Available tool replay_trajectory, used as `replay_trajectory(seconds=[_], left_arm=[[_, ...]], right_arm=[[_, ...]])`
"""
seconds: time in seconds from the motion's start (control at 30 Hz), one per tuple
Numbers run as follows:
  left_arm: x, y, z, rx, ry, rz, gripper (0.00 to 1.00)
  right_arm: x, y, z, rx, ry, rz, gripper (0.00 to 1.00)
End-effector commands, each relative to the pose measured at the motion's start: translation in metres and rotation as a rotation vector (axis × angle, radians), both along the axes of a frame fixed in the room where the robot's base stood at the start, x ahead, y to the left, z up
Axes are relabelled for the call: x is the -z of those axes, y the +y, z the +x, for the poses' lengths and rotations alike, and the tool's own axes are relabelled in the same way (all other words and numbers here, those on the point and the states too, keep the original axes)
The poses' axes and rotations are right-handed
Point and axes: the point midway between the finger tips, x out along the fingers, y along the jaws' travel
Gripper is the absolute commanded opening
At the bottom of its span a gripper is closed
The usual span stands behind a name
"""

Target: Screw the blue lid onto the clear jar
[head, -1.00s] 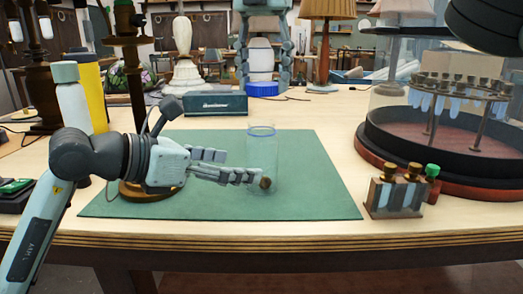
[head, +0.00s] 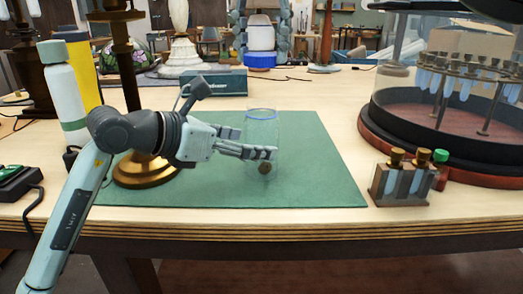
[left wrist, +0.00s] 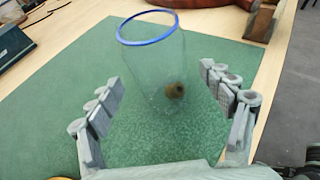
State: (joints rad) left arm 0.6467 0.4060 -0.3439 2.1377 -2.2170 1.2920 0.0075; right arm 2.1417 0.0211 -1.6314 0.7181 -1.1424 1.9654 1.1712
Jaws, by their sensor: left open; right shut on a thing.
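The clear jar (head: 262,125), with a blue rim, stands on the green mat. It also shows in the left wrist view (left wrist: 150,60), standing between the spread fingers. My left gripper (head: 258,143) is open and low around the jar, with fingers at both sides; I cannot tell if they touch it. The blue lid (head: 262,60) is at the back, at the lower end of my right gripper (head: 262,48). The right gripper is shut on it, its fingers at both sides and its upper part cut off by the frame.
A small brown round piece (left wrist: 175,91) shows at the jar; I cannot tell if it is inside. A brass lamp stand (head: 143,170) is behind my left arm. A vial rack (head: 403,180) and domed display (head: 450,140) stand right. The mat's right part (head: 320,170) is clear.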

Motion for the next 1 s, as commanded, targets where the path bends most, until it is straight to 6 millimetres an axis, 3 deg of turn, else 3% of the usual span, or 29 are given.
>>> replay_trajectory(seconds=[0.2,0.4,0.83,1.0], left_arm=[[0.016,-0.03,0.025,0.001,0.001,-0.001,0.8],[0.025,-0.047,0.04,0.001,0.0,-0.002,0.8],[0.028,-0.052,0.045,0.0,-0.002,0.001,0.8],[0.028,-0.052,0.045,0.0,-0.002,0.001,0.61]], right_arm=[[0.0,0.0,0.0,0.0,0.0,0.0,0.41],[0.0,0.0,0.0,0.0,0.0,0.0,0.41],[0.0,0.0,0.0,0.0,0.0,0.0,0.41],[0.0,0.0,0.0,0.0,0.0,0.0,0.41]])
